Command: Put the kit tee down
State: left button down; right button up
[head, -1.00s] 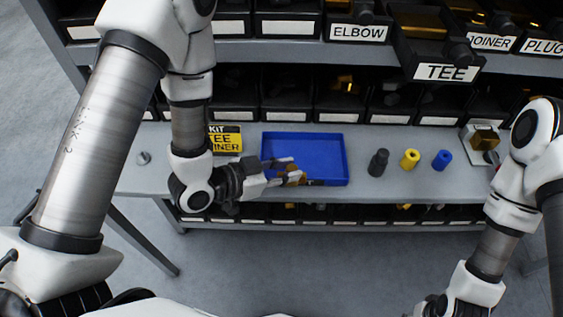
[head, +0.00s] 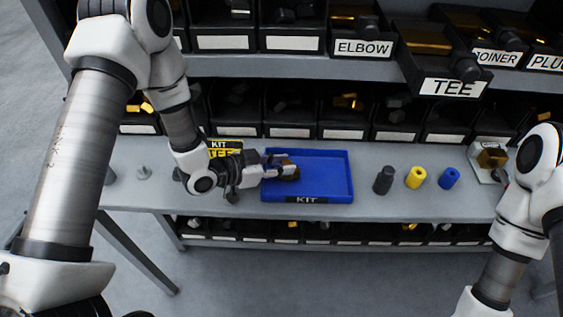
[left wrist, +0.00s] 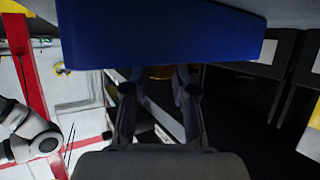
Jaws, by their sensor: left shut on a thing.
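The brass tee (head: 290,172) is held between the fingertips of my left gripper (head: 281,169). The gripper reaches in from the left over the left part of the blue kit tray (head: 330,177). I cannot tell whether the tee touches the tray floor. In the left wrist view the tray (left wrist: 160,35) fills the top, and a little of the brass tee (left wrist: 160,72) shows between the fingers, mostly hidden by the tray. My right arm shows at the right, but its gripper is out of the frame.
A black cylinder (head: 383,180), a yellow one (head: 416,177) and a blue one (head: 449,178) stand right of the tray. A brass block on a pale base (head: 491,158) sits farther right. Labelled bins (head: 441,87) line the shelf above.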

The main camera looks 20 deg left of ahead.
pick_arm(q)
jog(key=shift+f, duration=0.1)
jog(key=c, duration=0.9)
grip_release()
jog(key=shift+s+r, duration=0.1)
jog(key=shift+r, duration=0.1)
jog(key=v, duration=1.2)
